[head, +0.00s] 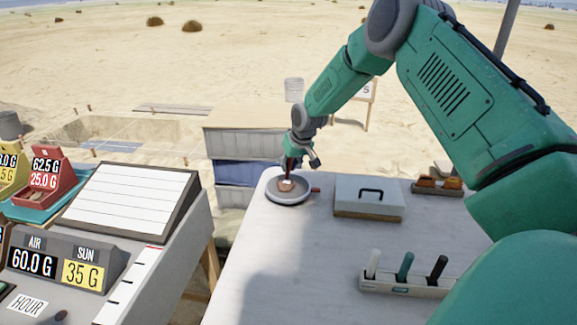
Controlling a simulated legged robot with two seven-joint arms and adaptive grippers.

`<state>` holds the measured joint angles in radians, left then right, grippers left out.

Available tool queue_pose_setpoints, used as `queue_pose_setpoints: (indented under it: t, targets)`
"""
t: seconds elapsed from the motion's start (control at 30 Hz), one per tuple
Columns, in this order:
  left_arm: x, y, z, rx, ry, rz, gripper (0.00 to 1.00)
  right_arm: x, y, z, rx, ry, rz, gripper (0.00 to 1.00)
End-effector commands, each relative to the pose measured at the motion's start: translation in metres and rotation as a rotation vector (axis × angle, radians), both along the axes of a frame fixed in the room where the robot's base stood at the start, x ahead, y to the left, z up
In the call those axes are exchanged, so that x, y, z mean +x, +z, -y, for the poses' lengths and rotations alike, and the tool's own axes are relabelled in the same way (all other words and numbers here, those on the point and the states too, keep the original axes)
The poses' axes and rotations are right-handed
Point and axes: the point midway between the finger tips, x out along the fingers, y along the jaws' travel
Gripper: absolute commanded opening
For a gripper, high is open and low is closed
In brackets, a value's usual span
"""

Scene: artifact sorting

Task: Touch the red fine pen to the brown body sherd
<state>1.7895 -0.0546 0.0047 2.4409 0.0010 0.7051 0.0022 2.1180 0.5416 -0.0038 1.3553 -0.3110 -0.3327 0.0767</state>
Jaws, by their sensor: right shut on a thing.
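My right gripper (302,155) reaches in from the right to the table's far left corner. It is shut on a thin dark red thing, which looks like the red fine pen (290,165). The pen points down over a round pale dish (288,199) with a dark rim. A small brown piece, apparently the brown body sherd (286,186), lies in the dish. The pen's lower end is at or just above the sherd; I cannot tell whether they touch. My left gripper is not in view.
A pen rack (405,286) with a white, a teal and a black pen stands at the front right. A grey lidded box (368,198) and a tray of orange-brown pieces (437,188) stand behind. The table's middle is clear. A display console (130,205) stands left.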

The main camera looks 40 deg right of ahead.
Motion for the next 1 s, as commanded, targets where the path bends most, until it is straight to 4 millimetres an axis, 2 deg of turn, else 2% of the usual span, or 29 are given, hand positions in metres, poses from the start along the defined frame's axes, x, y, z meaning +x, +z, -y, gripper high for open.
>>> queue_pose_setpoints:
  t: [1.0]
  targets:
    - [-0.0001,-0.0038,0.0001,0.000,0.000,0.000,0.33,0.0001,-0.0069,-0.0004,0.000,0.000,0.000,0.00]
